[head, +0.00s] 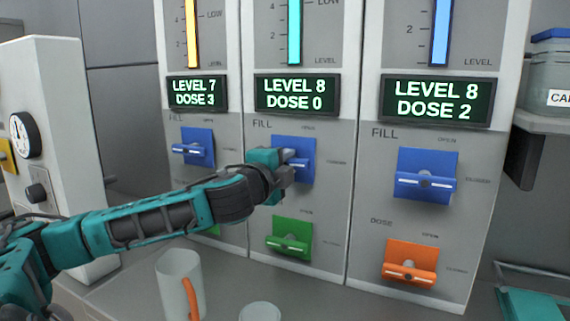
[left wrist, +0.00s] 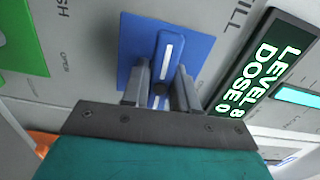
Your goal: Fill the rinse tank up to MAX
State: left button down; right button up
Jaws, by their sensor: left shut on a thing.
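The middle panel (head: 342,180) has a cyan level bar (head: 294,35) and a display (head: 296,94) reading LEVEL 8, DOSE 0. My left gripper (head: 289,163) is at this panel's blue FILL valve (head: 305,148). In the left wrist view, its two fingers (left wrist: 160,90) are shut on either side of the blue handle (left wrist: 165,62), which has a white stripe. In the head view, the gripper hides most of this handle. No tank name is readable, so I cannot tell which panel is the rinse tank.
The left panel's display (head: 197,93) reads LEVEL 7, DOSE 3; the right one (head: 436,101) reads LEVEL 8, DOSE 2. Below sit a green valve (head: 290,238) and an orange valve (head: 410,262). A mug (head: 178,278) with an orange handle stands under my left arm.

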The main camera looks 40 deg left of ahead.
pick_arm(q)
jog(key=shift+n, duration=1)
jog(key=shift+n+p, duration=0.4)
jog(key=shift+n, duration=1.1)
pick_arm(e)
jog(key=shift+s+d, duration=0.1)
jog(key=shift+d, duration=0.05)
pick_arm(q)
jog(key=c, duration=1)
grip_release()
jog(key=shift+o, duration=0.2)
pick_arm(e)
jog(key=shift+r, duration=0.1)
